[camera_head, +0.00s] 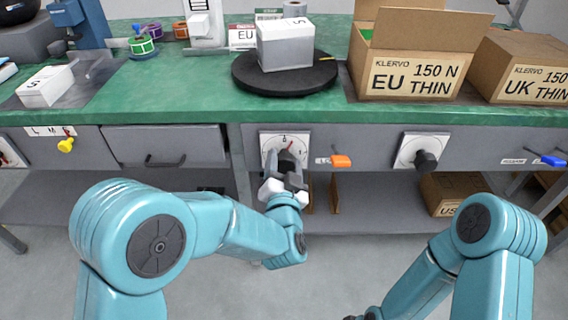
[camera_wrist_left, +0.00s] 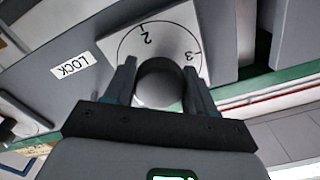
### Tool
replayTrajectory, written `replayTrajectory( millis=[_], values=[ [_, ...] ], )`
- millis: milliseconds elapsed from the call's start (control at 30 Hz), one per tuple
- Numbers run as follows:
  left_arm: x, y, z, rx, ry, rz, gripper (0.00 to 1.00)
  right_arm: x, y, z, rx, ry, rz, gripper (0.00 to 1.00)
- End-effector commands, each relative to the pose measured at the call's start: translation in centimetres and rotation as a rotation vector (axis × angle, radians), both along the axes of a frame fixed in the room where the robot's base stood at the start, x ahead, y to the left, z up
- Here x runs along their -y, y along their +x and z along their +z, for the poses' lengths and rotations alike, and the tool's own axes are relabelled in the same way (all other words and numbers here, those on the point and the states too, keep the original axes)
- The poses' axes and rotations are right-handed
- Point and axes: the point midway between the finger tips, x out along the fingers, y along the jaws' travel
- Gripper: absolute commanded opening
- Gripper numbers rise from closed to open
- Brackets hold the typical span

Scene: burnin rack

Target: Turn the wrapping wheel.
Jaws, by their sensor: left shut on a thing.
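A black round turntable (camera_head: 286,85), which looks like the wrapping wheel, lies on the green bench with a white box (camera_head: 286,45) on it. Below it, on the bench's grey front, a white dial plate (camera_head: 267,141) carries a dark round knob (camera_wrist_left: 158,88). My left gripper (camera_head: 286,166) is shut on this knob, one finger on each side in the left wrist view. The gripper hides much of the knob in the head view; a red mark shows above it. My right gripper (camera_head: 366,314) is barely visible at the bottom edge, its jaws unclear.
A second dial with a dark knob (camera_head: 426,160) sits to the right. An orange handle (camera_head: 341,161) and a LOCK label (camera_wrist_left: 73,66) are beside the held knob. Open EU carton (camera_head: 408,70) and UK carton (camera_head: 525,75) stand on the bench. A lower shelf runs beneath.

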Motion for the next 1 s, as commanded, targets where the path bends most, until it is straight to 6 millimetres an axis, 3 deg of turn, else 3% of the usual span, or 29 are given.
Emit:
replayTrajectory(
  millis=[33,433,467,500,533,1000],
  values=[
    [-0.24,-0.14,-0.87,-0.021,0.008,0.004,0.25,-0.01,-0.01,-0.05,0.000,0.000,0.000,0.00],
    [-0.27,-0.13,-0.87,-0.021,0.026,0.004,0.25,-0.03,-0.04,0.04,-0.001,0.000,0.001,0.00],
    [-0.27,-0.13,-0.87,-0.021,0.027,0.004,0.62,-0.03,-0.03,0.03,-0.001,0.000,0.001,0.00],
    [-0.26,-0.13,-0.83,-0.020,0.026,0.004,0.75,-0.03,-0.03,0.03,-0.001,0.000,0.001,0.00],
    [-0.25,-0.12,-0.78,-0.018,0.026,0.005,0.78,-0.03,-0.03,0.03,-0.001,0.000,0.001,0.00],
    [-0.18,0.00,-0.25,-0.006,0.022,0.002,0.78,-0.02,-0.02,0.03,0.000,0.000,0.000,0.00]
  ],
)
